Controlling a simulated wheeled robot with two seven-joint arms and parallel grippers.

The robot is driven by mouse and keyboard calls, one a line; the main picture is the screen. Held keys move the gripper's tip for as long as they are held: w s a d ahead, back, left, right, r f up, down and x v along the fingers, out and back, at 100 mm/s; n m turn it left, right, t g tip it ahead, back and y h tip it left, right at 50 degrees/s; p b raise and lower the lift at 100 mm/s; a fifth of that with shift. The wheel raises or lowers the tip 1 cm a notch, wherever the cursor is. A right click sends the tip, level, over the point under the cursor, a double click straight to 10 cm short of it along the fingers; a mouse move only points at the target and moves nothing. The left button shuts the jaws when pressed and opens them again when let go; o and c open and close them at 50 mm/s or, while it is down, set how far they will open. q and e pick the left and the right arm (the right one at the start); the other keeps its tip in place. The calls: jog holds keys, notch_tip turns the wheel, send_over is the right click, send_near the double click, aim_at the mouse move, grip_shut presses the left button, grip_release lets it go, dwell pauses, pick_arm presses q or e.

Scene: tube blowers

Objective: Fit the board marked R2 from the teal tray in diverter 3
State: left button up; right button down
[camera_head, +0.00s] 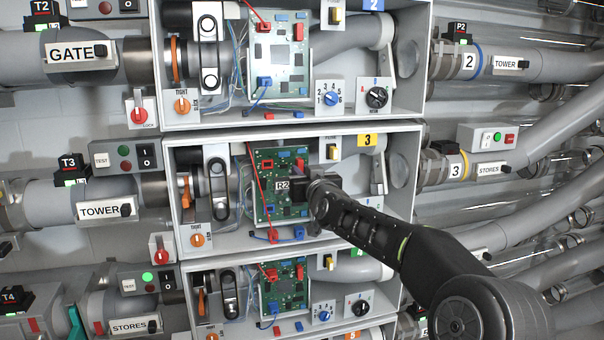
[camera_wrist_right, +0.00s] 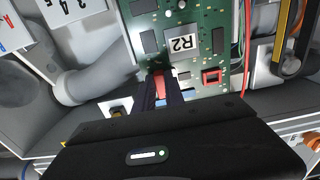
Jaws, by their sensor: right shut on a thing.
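The green board marked R2 (camera_head: 277,205) is inside the box of diverter 3 (camera_head: 367,140), upright against its back wall. Its white R2 label also shows in the wrist view (camera_wrist_right: 184,43). My right gripper (camera_head: 312,192) reaches in from the right and is shut at the board's right edge. In the wrist view its fingertips (camera_wrist_right: 160,88) close around a red part at that edge. Whether the board is fully seated is hidden. A red plug (camera_head: 272,235) and a blue plug (camera_head: 298,233) lie loose on the box's lower lip. My left gripper and the teal tray are not in view.
Diverter 2's box, with its own board (camera_head: 279,55), is above, and another box with a board (camera_head: 284,287) is below. An orange TIGHT knob (camera_head: 197,240) and a clamp (camera_head: 218,185) stand left of the board. A red wire (camera_head: 255,185) hangs across the board's left side.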

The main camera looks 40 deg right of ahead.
jog(key=shift+w, duration=0.15)
dwell(0.5)
jog(key=c, duration=1.3)
grip_release()
jog(key=b+v, duration=0.3)
jog(key=v, duration=0.4)
jog(key=shift+s+a, duration=0.1)
jog(key=shift+s, duration=0.25)
